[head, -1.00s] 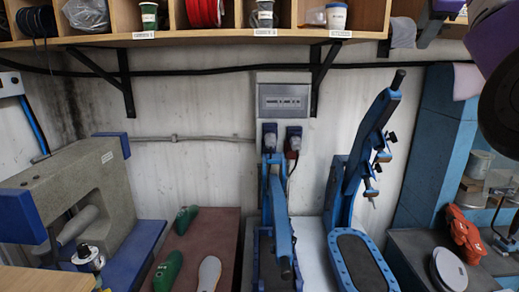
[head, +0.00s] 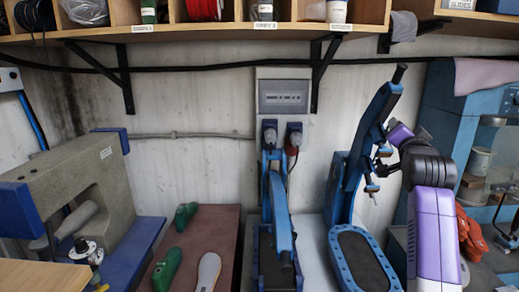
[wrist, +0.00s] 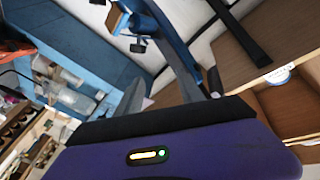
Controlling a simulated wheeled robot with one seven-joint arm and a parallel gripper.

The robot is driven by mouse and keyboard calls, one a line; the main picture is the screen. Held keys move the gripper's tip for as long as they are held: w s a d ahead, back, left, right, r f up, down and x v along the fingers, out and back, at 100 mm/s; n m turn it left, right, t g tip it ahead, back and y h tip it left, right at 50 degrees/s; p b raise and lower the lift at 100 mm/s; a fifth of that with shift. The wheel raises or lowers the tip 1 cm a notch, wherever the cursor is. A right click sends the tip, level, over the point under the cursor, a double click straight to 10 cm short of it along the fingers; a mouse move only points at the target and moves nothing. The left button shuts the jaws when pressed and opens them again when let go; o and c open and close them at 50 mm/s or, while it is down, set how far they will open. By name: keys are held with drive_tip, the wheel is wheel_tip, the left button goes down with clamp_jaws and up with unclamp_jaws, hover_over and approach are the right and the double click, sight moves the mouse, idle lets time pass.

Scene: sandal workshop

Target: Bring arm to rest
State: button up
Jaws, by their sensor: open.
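My arm (head: 434,235) stands at the right of the head view, a purple and white link rising to dark joints with a smaller purple part (head: 400,134) beside the blue press. My gripper (wrist: 176,88) shows in the wrist view beyond its purple and black housing. Its two grey fingers stand apart with no object seen between them. The fingers cannot be made out clearly in the head view.
A blue lever press (head: 352,190) stands just left of my arm. Another blue press (head: 278,215) is further left. Green shoe lasts (head: 168,268) lie on a brown board (head: 217,225). A wooden shelf (head: 210,32) runs above. A blue cabinet (head: 440,110) is behind my arm.

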drive_tip(key=s+a+f+n+t+y+b, duration=0.15)
drive_tip(key=s+a+f+n, duration=0.3)
drive_tip(key=s+f, duration=0.8)
drive_tip(key=s+a+f+n+t+y+b, duration=0.15)
drive_tip(key=s+a+f+n, duration=0.3)
drive_tip(key=s+f, duration=0.75)
drive_tip(key=s+a+f+g+y, duration=0.1)
drive_tip(key=s+a+f+g, duration=0.1)
drive_tip(key=s, duration=1.1)
drive_tip(key=s+a+f+n+g+y+b, duration=0.1)
drive_tip(key=s+a+f, duration=0.3)
drive_tip(key=s, duration=0.9)
drive_tip(key=s+a+f+n+g+y+b, duration=0.1)
drive_tip(key=s+a+f+g, duration=0.2)
drive_tip(key=s+f, duration=0.5)
drive_tip(key=s, duration=0.6)
drive_tip(key=shift+a, duration=0.25)
